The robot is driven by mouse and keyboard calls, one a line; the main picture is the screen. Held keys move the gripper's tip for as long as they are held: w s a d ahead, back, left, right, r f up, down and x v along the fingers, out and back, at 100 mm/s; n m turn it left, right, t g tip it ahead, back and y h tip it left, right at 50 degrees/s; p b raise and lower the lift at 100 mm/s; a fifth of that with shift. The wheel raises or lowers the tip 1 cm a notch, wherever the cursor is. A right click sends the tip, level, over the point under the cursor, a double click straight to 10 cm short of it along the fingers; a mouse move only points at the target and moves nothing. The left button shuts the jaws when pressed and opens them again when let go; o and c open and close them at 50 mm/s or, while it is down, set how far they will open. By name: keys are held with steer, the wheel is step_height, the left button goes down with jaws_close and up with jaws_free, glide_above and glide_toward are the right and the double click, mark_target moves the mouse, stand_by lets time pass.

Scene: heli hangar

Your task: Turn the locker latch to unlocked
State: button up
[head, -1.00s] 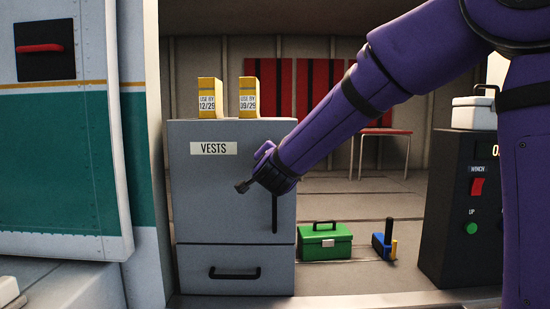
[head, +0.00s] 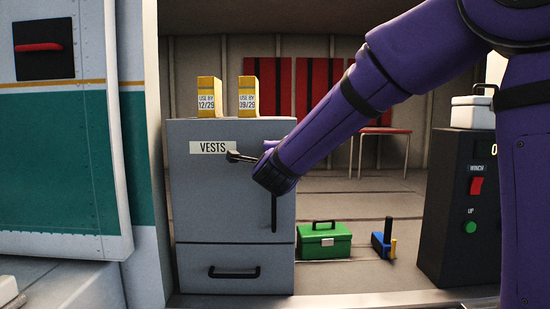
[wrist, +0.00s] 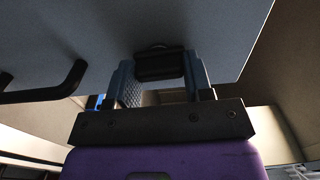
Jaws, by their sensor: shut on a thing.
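The grey locker (head: 215,215), labelled VESTS, stands left of centre in the head view. My gripper (wrist: 160,78) is at the upper right of its door. In the wrist view its two blue-grey fingers are shut on a small black piece, the latch (wrist: 160,65), at the locker face. In the head view my wrist hides the latch, and only a bit of my gripper (head: 269,146) shows above the wrist. I cannot read the latch's position.
A vertical door handle (head: 274,212) is just below my wrist; it also shows in the wrist view (wrist: 48,88). Two yellow boxes (head: 209,97) (head: 248,96) stand on the locker. A green case (head: 324,242) is on the floor to the right, near a winch box (head: 455,215).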

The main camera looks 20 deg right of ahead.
steer(key=shift+m, duration=0.3)
stand_by(0.4)
steer(key=o, duration=0.9)
steer(key=shift+s, duration=0.1)
steer(key=v, duration=1)
steer(key=shift+s, duration=0.3)
steer(key=shift+a, duration=0.1)
